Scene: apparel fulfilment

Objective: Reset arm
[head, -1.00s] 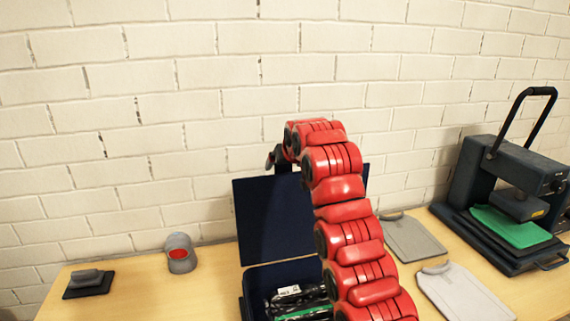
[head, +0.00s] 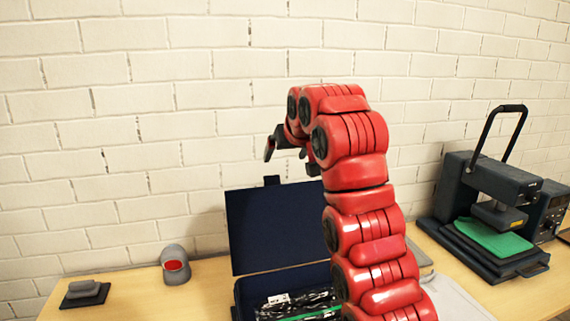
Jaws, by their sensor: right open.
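My right arm, red and jointed, rises from the bottom centre-right of the head view and bends left at its top. My right gripper (head: 285,160) is dark and open, with nothing seen between its fingers. It hangs in the air above the raised lid of a dark blue box (head: 275,228). My left gripper is not in view.
Grey garment pieces (head: 450,300) are partly hidden by my arm. A brick wall stands behind.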

